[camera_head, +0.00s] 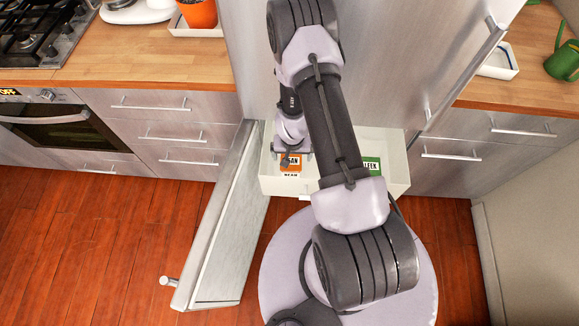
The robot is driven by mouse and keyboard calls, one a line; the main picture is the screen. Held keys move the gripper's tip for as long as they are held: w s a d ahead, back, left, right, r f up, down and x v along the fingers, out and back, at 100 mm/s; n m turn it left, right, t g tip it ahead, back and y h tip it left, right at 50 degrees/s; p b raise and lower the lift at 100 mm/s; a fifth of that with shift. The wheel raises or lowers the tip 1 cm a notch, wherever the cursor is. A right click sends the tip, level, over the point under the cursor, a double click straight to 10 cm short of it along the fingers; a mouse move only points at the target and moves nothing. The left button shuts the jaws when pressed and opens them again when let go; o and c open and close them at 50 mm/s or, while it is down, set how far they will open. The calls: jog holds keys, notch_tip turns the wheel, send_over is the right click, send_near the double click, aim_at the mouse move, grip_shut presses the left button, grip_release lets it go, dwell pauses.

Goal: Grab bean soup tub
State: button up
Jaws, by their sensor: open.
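The bean soup tub (291,171) has an orange and white label with dark letters that seem to read BEAN. It sits at the left in a pulled-out white drawer (277,187). My gripper (287,160) is over the drawer at this tub and covers part of its label. It is open. I cannot tell from this view whether the fingers touch the tub or are around it. A green-labelled tub (371,166), marked LEEK, is at the right in the same drawer, partly behind my arm.
An open steel door (222,230) swings out at the left of the drawer, its handle near the bottom. Wooden counters (150,55) with drawers flank the tall steel unit (400,60). A hob, an orange pot and a green watering can stand on the counters. Red wooden floor is clear at left.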

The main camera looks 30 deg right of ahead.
aim_at(291, 166)
jog(key=f+b, duration=0.1)
jog(key=f, duration=0.1)
jog(key=w+f+b, duration=0.1)
jog(key=f, duration=0.1)
jog(key=f+b, duration=0.1)
jog(key=f, duration=0.2)
jog(key=shift+w+d, duration=0.15)
jog(key=shift+d, duration=0.05)
jog(key=shift+r, duration=0.15)
jog(key=shift+c, duration=0.2)
jog(key=c, duration=1.9)
